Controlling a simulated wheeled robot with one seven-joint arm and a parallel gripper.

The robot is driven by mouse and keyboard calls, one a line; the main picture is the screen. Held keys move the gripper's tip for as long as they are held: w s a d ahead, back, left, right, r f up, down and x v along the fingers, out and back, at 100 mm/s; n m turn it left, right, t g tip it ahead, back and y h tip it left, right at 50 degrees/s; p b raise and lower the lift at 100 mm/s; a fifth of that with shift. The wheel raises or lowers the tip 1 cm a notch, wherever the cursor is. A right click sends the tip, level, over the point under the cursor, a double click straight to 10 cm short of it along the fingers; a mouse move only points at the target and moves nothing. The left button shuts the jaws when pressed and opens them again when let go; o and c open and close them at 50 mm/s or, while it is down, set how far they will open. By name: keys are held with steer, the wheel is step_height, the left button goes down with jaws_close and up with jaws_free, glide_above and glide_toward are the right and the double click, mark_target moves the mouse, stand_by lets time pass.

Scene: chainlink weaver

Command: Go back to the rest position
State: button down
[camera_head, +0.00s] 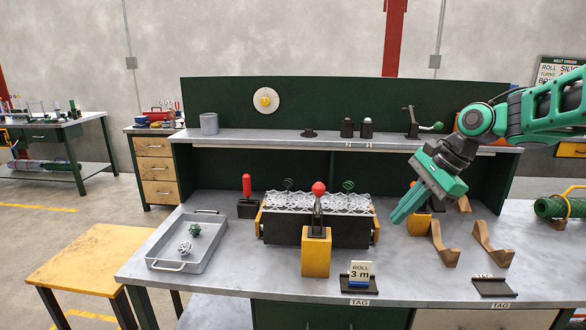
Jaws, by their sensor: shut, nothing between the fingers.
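My gripper (401,217) is green and grey. It hangs at the right of the workbench (230,284), angled down and to the left. Its fingers are together with nothing between them. The fingertips appear just in front of a yellow block (419,224), part of which they hide. Left of the gripper stands the weaver (290,229), a dark body with silvery mesh on top. A red-knobbed lever on a yellow block (316,252) stands before it. My gripper looks apart from the weaver, though its exact height over the bench is hard to tell.
A grey tray (207,256) with two small wire pieces is at the left. Wooden cradles (443,246) stand below and right of my gripper. A raised shelf (280,136) with several small items runs behind. A yellow stool (88,252) stands left.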

steer(key=s+d+f+n+h, duration=0.1)
steer(key=s+d+f+n, duration=0.2)
steer(key=s, duration=0.7)
steer(key=s+d+f+n+g+h, duration=0.1)
steer(key=s+d+f+n+h, duration=0.1)
steer(key=s+d, duration=0.4)
steer(key=s+d+f+n+g+h, duration=0.1)
steer(key=s+d+f+n+h, duration=0.1)
steer(key=s, duration=1.3)
steer(key=d+f+n, duration=0.1)
steer(key=d+f, duration=0.1)
steer(key=d, duration=0.1)
steer(key=shift+s+d+n, duration=0.15)
steer(key=shift+s+n, duration=0.2)
steer(key=shift+n, duration=0.05)
steer(key=shift+w+f, duration=0.3)
steer(key=shift+w, duration=0.35)
